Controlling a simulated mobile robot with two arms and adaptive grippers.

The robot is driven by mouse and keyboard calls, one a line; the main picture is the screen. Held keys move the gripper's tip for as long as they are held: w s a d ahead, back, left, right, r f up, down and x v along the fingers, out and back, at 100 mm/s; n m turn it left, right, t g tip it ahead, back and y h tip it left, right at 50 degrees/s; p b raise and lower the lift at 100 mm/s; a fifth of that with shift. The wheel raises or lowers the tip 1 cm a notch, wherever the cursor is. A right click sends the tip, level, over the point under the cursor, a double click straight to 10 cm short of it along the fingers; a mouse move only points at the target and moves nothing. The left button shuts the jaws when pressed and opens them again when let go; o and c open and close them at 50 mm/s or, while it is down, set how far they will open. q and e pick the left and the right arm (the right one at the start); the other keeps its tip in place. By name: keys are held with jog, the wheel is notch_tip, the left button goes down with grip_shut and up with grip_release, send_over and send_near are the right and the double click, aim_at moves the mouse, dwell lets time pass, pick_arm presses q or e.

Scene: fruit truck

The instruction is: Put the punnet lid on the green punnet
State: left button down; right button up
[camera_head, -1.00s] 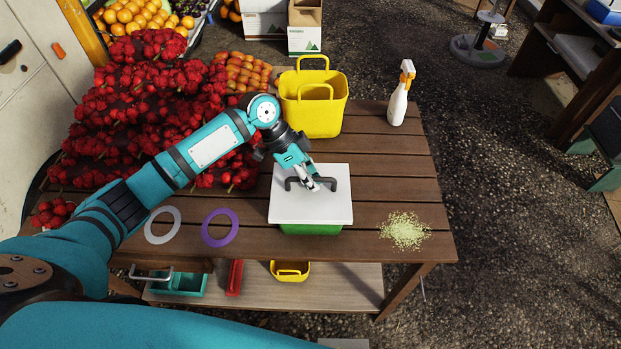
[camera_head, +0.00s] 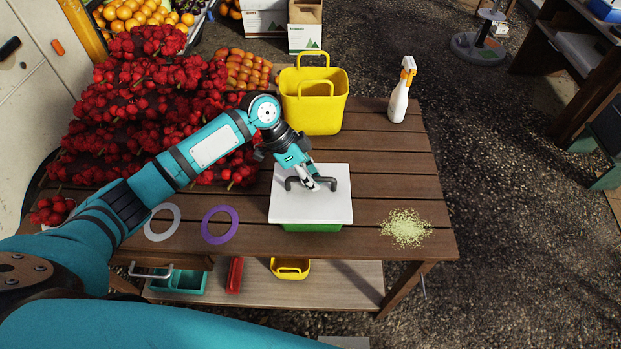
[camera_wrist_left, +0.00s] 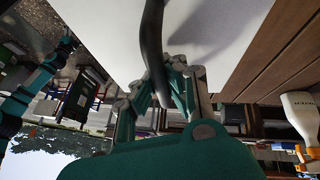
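The punnet lid (camera_head: 296,212) is a white square plate with a dark bar handle. It covers the top of the green punnet (camera_head: 311,228), of which only a thin strip of front wall shows below the lid's near edge. Whether the lid touches the rim all round cannot be told. My left gripper (camera_head: 314,186) is shut on the lid's handle, near its middle. In the left wrist view the dark handle (camera_wrist_left: 153,45) runs between the fingers of my left gripper (camera_wrist_left: 165,85), with the white lid (camera_wrist_left: 215,30) beyond. My right gripper is not in view.
A yellow basket (camera_head: 315,112) and a spray bottle (camera_head: 400,98) stand behind on the wooden table (camera_head: 385,165). A white ring (camera_head: 162,236) and a purple ring (camera_head: 207,236) lie left, a heap of pale grains (camera_head: 405,229) right. Red fruit (camera_head: 150,85) is piled at the left.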

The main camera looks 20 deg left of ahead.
pick_arm(q)
jog(key=shift+f, duration=0.15)
jog(key=c, duration=2)
grip_release()
jog(key=o, duration=0.6)
jog(key=v, duration=1.2)
jog(key=shift+s, duration=0.1)
